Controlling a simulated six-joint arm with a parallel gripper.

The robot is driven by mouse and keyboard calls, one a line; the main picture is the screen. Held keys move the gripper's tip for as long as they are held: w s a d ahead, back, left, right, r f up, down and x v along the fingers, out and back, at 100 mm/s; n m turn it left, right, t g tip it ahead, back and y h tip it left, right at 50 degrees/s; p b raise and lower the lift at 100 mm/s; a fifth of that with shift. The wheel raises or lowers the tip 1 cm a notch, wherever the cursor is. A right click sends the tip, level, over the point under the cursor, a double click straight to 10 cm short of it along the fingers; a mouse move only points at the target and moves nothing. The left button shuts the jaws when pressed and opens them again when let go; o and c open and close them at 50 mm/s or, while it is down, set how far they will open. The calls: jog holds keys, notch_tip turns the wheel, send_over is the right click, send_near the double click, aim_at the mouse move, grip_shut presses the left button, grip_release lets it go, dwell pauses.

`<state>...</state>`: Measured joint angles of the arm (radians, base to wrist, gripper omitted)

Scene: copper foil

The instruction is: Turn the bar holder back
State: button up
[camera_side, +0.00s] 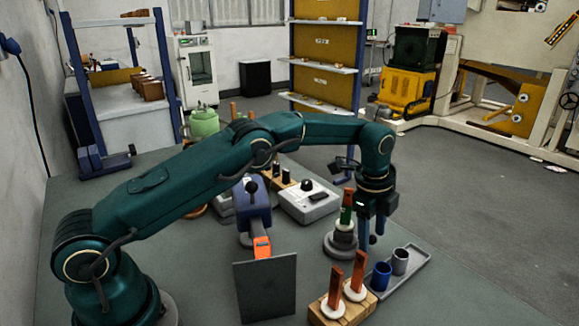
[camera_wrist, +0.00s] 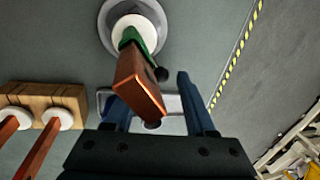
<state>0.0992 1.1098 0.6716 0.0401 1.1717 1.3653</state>
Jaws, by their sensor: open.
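The bar holder (camera_side: 341,242) is a round grey base with a white collar and a green clamp (camera_side: 346,214). A copper bar (camera_side: 348,196) stands up from the clamp. In the wrist view the holder's base (camera_wrist: 107,27) is at the top centre, with the green clamp (camera_wrist: 143,41), the copper bar (camera_wrist: 139,84) and a dark knob (camera_wrist: 161,74) below it. My gripper (camera_side: 372,238) points down just right of the holder in the side view. Its blue fingers are open (camera_wrist: 150,88). The bar appears between them in the wrist view, with no clear contact.
A wooden block (camera_side: 343,312) with two copper bars on white discs stands in front. A grey tray (camera_side: 411,270) with a blue cup (camera_side: 380,276) and a grey cup (camera_side: 399,262) lies to the right. A dark upright panel (camera_side: 265,290) and a white control box (camera_side: 307,203) stand left.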

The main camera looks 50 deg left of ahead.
jog(key=shift+f, duration=0.1)
grip_shut()
jog(key=shift+w, duration=0.1)
jog(key=shift+w+a+n, duration=0.25)
jog(key=shift+n, duration=0.55)
grip_release()
